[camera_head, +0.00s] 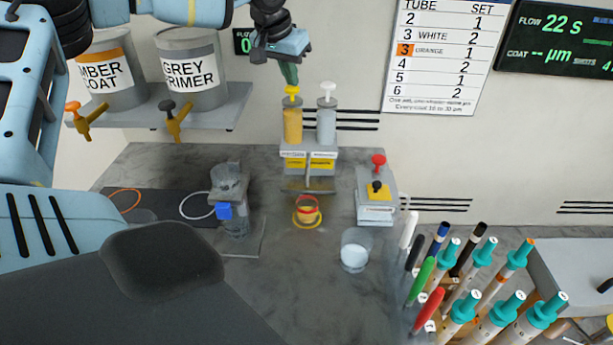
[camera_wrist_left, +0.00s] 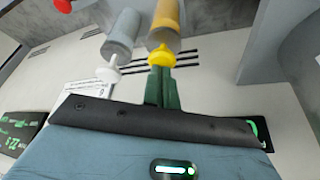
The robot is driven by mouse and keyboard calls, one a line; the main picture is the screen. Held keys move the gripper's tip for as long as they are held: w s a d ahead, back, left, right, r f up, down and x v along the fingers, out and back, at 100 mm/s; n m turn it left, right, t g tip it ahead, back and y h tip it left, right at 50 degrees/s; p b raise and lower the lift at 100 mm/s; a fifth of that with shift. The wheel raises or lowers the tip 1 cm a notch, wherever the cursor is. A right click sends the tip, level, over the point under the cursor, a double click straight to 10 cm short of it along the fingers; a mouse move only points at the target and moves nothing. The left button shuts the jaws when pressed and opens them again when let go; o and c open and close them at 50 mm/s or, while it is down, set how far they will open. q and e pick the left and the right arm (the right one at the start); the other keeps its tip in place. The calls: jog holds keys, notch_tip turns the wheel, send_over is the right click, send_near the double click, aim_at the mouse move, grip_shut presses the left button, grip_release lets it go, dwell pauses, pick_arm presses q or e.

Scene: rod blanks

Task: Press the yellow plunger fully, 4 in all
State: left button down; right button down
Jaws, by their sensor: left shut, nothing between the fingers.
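The yellow plunger (camera_head: 292,91) tops an amber cylinder (camera_head: 293,124) on a labelled dispenser stand (camera_head: 309,156). A white plunger (camera_head: 327,90) on a grey cylinder stands just right of it. My left gripper (camera_head: 291,80) is shut and empty, its green fingertips pointing down right above the yellow plunger. In the left wrist view the fingertips (camera_wrist_left: 161,70) meet or nearly meet the yellow plunger (camera_wrist_left: 162,55); I cannot tell whether they touch. The plunger's cap stands a little above its cylinder. My right gripper is not in view.
A box with a red knob (camera_head: 377,178) and a clear cup (camera_head: 355,250) stand to the right. Several teal-capped tubes (camera_head: 470,285) fill the right front. Paint pots (camera_head: 192,70) stand on a shelf at left.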

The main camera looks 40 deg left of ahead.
pick_arm(q)
jog(key=shift+r+p, duration=0.3)
jog(key=shift+r, duration=0.85)
jog(key=shift+f, duration=0.2)
jog(key=shift+f+b, duration=0.65)
jog(key=shift+f, duration=1)
jog(key=shift+r, duration=0.1)
jog(key=shift+r+p, duration=0.65)
jog(key=shift+r, duration=1.1)
jog(key=shift+f, duration=0.15)
